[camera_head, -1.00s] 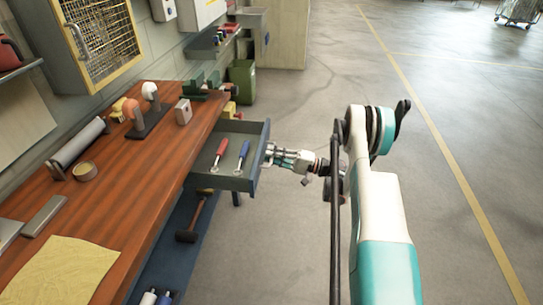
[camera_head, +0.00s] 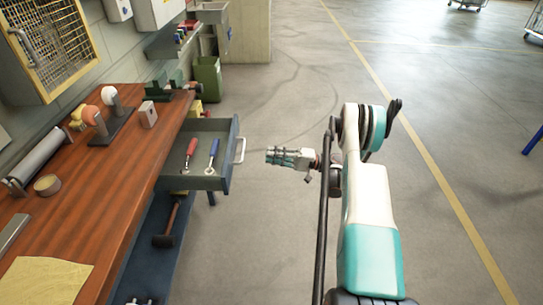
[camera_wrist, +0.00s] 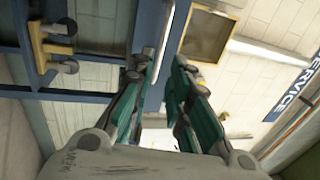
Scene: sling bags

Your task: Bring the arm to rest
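My gripper (camera_head: 268,156) is stretched out toward the left in the head view, at about the height of the open drawer (camera_head: 232,160). It is a short way right of the drawer's pale handle (camera_head: 240,150), with a gap between them. In the wrist view, the two teal-padded fingers (camera_wrist: 161,62) stand apart with nothing held between them. My white and teal arm is bent, with its elbow raised. The drawer is pulled out of the workbench and holds a red-handled tool (camera_head: 189,152) and a blue-handled tool (camera_head: 213,155).
A hammer (camera_head: 168,222) is below the drawer. A green bin (camera_head: 207,78) stands behind.

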